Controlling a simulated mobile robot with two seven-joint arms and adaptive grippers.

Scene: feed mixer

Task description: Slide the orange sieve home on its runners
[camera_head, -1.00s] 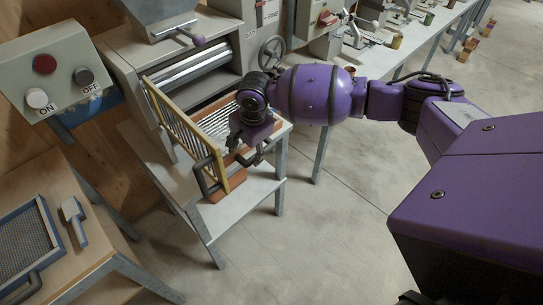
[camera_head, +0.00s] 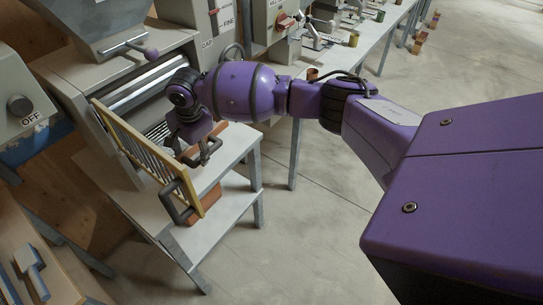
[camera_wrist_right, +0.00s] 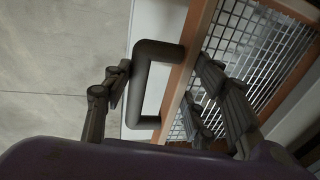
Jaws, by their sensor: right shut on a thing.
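My right gripper (camera_head: 203,158) is at the sieve's front side. The runners cannot be made out. My left gripper is not in view.
The yellow-framed grate (camera_head: 140,148) stands tilted close beside my right gripper, with its own dark handle (camera_head: 178,207). A pale stand (camera_head: 235,148) is below. A bench with a brush (camera_head: 30,262) is at lower left. The floor (camera_head: 310,225) right of the stand is clear.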

